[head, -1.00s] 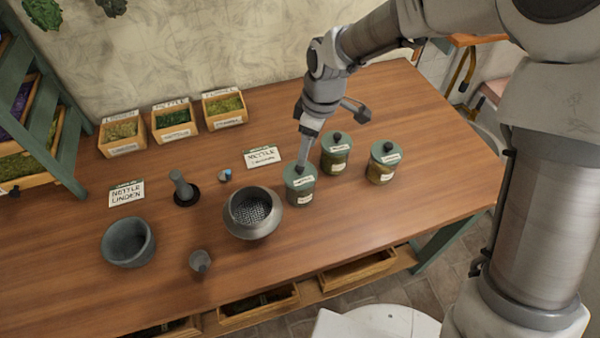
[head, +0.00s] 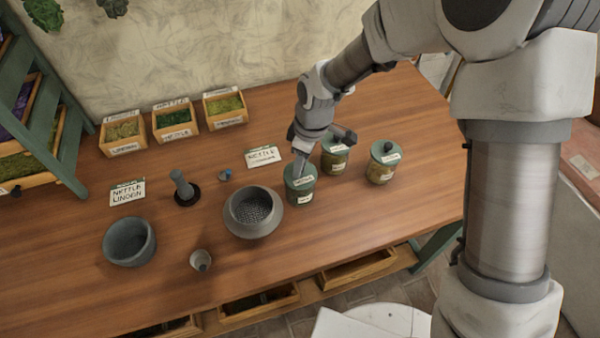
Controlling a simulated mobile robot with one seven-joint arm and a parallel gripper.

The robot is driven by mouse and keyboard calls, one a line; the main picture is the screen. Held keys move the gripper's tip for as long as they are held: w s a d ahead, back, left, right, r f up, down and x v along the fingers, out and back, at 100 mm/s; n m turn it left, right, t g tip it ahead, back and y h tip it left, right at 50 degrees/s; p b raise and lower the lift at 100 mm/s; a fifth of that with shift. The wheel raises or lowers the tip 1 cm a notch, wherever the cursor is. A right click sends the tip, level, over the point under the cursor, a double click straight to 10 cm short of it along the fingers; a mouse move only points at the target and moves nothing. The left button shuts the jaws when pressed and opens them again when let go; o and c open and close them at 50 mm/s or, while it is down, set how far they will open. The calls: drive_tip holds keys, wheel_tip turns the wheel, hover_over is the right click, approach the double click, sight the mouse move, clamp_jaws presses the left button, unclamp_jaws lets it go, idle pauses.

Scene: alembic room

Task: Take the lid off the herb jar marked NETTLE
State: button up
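Three green-lidded glass jars with dark knobs stand on the table: a front-left jar (head: 301,194), a back jar (head: 334,163) and a right jar (head: 382,170). Their labels are too small to read surely, so I cannot tell which one is marked NETTLE. My gripper (head: 299,172) points down at the lid of the front-left jar, and its fingers reach the knob area. The knob is hidden behind the fingers, and whether they are closed on it does not show. The lids of all three jars are on.
A metal pot (head: 253,228) with a perforated inside stands just left of the front-left jar. A grey bowl (head: 129,258), a small cup (head: 201,261) and a pestle (head: 183,188) are further left. Herb boxes (head: 175,134) line the back. The table's right end is clear.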

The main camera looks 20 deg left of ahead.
sight(304, 175)
clamp_jaws()
drive_tip(key=shift+w+r, duration=0.1)
drive_tip(key=shift+r, duration=0.45)
drive_tip(key=r, duration=0.1)
drive_tip(key=d+r, duration=0.1)
drive_tip(key=r, duration=0.1)
drive_tip(key=shift+s+r, duration=0.2)
drive_tip(key=shift+r, duration=0.1)
drive_tip(key=s+d+r, duration=0.4)
drive_tip(key=d+r, duration=0.2)
drive_tip(key=d, duration=0.4)
